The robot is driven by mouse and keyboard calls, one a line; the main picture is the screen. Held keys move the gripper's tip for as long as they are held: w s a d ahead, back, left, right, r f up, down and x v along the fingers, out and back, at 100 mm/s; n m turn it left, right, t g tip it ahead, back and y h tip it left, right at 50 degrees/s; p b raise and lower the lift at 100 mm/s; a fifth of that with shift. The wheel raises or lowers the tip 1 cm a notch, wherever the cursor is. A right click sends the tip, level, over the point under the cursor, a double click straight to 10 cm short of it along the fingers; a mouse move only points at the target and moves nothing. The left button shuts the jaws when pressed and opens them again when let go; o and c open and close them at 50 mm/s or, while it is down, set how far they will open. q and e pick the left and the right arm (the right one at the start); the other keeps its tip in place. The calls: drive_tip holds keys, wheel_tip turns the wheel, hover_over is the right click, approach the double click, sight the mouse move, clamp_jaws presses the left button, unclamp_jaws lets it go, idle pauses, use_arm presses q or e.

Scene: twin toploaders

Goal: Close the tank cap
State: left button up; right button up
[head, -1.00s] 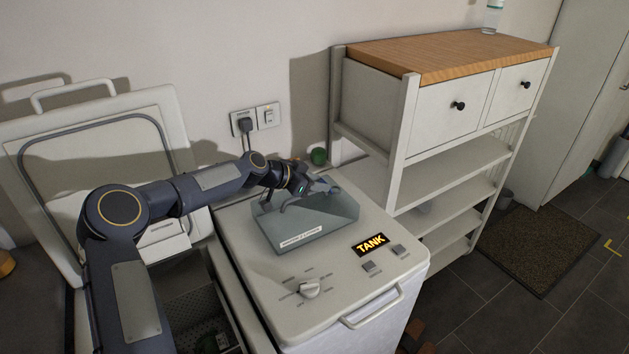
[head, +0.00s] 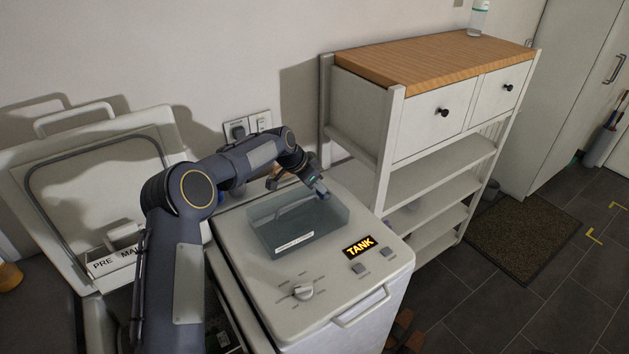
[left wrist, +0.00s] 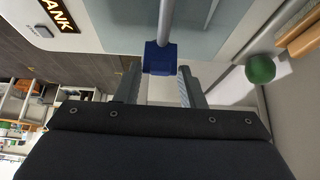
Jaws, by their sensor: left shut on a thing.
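The tank, a blue-grey see-through box (head: 325,229), sits in the top of the white toploader marked TANK. I cannot clearly tell its cap from its walls, or how far open the cap is. My left gripper (head: 321,192) is at the far right corner of the box. In the left wrist view, my left gripper (left wrist: 160,82) has its fingers on either side of a blue block (left wrist: 160,57) at the end of a grey bar (left wrist: 167,20). It is shut on this block. The bar runs over a blue-grey panel. My right gripper is not in view.
A dial (head: 302,291) and the TANK label (head: 359,246) are on the toploader top (head: 250,285). A second toploader has its lid (head: 95,185) raised at left. A shelf unit (head: 385,140) stands close at right. A green ball (left wrist: 261,68) shows in the wrist view.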

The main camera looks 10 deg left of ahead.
use_arm(q)
drive_tip(key=o, duration=0.6)
drive_tip(key=shift+o, duration=0.2)
drive_tip(key=b+v, duration=0.2)
drive_tip(key=v, duration=0.4)
drive_tip(key=shift+s+a+r, duration=0.1)
drive_tip(key=shift+r, duration=0.15)
drive_tip(key=shift+s+a+r, duration=0.2)
drive_tip(key=shift+s+r, duration=0.05)
drive_tip(key=shift+r, duration=0.3)
